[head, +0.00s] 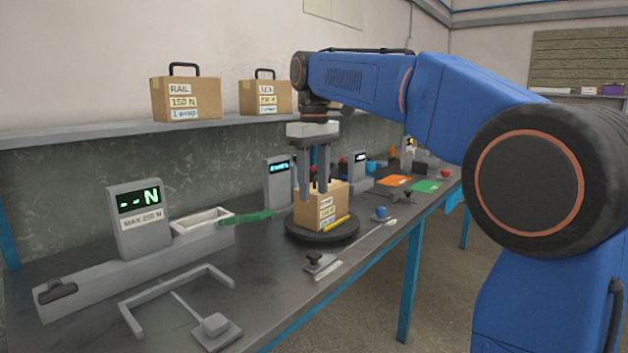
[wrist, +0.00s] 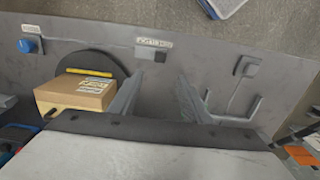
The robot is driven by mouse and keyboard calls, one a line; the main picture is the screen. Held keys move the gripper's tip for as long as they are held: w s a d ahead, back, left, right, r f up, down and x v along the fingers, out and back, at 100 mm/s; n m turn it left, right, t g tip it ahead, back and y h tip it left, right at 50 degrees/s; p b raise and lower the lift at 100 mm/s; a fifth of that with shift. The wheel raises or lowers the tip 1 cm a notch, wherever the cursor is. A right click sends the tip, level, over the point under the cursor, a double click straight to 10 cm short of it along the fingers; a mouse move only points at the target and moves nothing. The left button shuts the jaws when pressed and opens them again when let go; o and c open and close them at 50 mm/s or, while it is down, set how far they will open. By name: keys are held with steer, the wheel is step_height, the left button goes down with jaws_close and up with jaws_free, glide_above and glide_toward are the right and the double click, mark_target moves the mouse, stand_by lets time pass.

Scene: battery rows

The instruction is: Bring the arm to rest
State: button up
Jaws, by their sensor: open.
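My blue arm reaches in from the right in the head view, and my gripper (head: 312,188) points down over the workbench. Its two fingers are apart with nothing seen between them. A cardboard box (head: 325,212) with white labels stands on a dark round turntable (head: 300,233). The fingers overlap the box's upper left in the head view. In the wrist view my gripper (wrist: 163,85) is open, and the box (wrist: 75,98) lies to the left of both fingers, on the turntable (wrist: 112,62). Whether a finger touches the box is unclear.
A force gauge (head: 139,215) and a grey frame (head: 150,310) are on the bench's left. A white tray (head: 202,220) and another display (head: 278,180) stand behind. Two handled boxes, one marked RAIL (head: 186,98), sit on the shelf.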

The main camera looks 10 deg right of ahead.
steer(key=shift+r, duration=0.6)
steer(key=s+d+f+m+t, duration=0.1)
steer(key=s+d+f+m, duration=0.1)
steer(key=s+f, duration=0.7)
steer(key=s+d+f+m+t, duration=0.2)
steer(key=s+d+f, duration=0.3)
steer(key=s+f, duration=0.5)
steer(key=s+d+f+m+t, duration=0.1)
steer(key=s+d+f+m, duration=0.2)
steer(key=s+f, duration=0.6)
steer(key=s+d, duration=0.1)
steer(key=s, duration=0.2)
steer(key=shift+f+t, duration=0.2)
steer(key=shift+t, duration=0.2)
